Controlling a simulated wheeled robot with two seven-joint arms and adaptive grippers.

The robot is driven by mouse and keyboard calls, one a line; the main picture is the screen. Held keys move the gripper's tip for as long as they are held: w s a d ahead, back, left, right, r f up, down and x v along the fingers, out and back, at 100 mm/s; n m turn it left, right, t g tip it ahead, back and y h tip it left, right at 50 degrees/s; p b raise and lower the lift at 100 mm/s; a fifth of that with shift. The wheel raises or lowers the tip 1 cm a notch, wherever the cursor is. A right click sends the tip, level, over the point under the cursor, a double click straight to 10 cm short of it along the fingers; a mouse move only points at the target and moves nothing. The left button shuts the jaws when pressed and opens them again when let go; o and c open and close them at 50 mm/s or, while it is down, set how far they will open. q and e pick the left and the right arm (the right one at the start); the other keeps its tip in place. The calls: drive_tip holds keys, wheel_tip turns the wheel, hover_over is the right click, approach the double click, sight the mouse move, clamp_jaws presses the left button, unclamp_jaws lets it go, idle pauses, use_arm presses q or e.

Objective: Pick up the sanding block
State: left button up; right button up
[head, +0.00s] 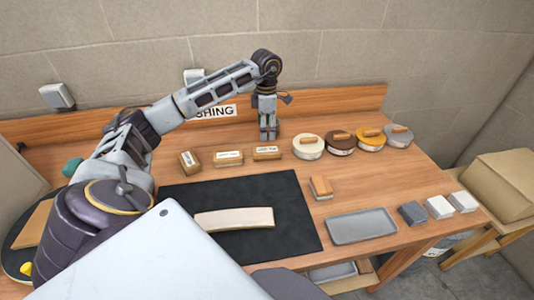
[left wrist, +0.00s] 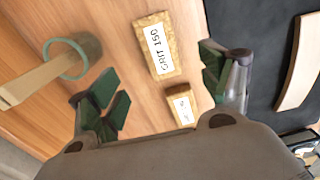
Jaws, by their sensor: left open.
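Three tan, labelled blocks lie in a row behind the mat: left (head: 189,162), middle (head: 229,158) and right (head: 267,153). In the left wrist view one reads "GRIT 150" (left wrist: 157,48), and a second labelled block (left wrist: 181,105) shows below it. My left gripper (head: 268,135) points down behind the right labelled block. It is open and empty in the left wrist view (left wrist: 165,88). My right gripper is out of view.
A pale curved strip (head: 235,218) lies on the black mat (head: 290,225). A grey tray (head: 362,227) and three small blocks (head: 412,212) lie at the front right. A wooden backboard (head: 350,98) bounds the rear.

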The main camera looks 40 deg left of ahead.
sight(267, 149)
use_arm(q)
wheel_tip(267, 149, down, 3)
drive_tip(key=shift+f, duration=0.6)
drive_tip(key=shift+d+f, duration=0.1)
drive_tip(key=shift+f, duration=0.45)
wheel_tip(267, 149, down, 3)
drive_tip(key=shift+r+p, duration=0.1)
drive_tip(key=shift+p, duration=0.35)
drive_tip(key=shift+w+f, duration=0.1)
drive_tip(key=shift+f, duration=0.45)
drive_tip(key=shift+c, duration=0.2)
drive_tip(key=c, duration=1.1)
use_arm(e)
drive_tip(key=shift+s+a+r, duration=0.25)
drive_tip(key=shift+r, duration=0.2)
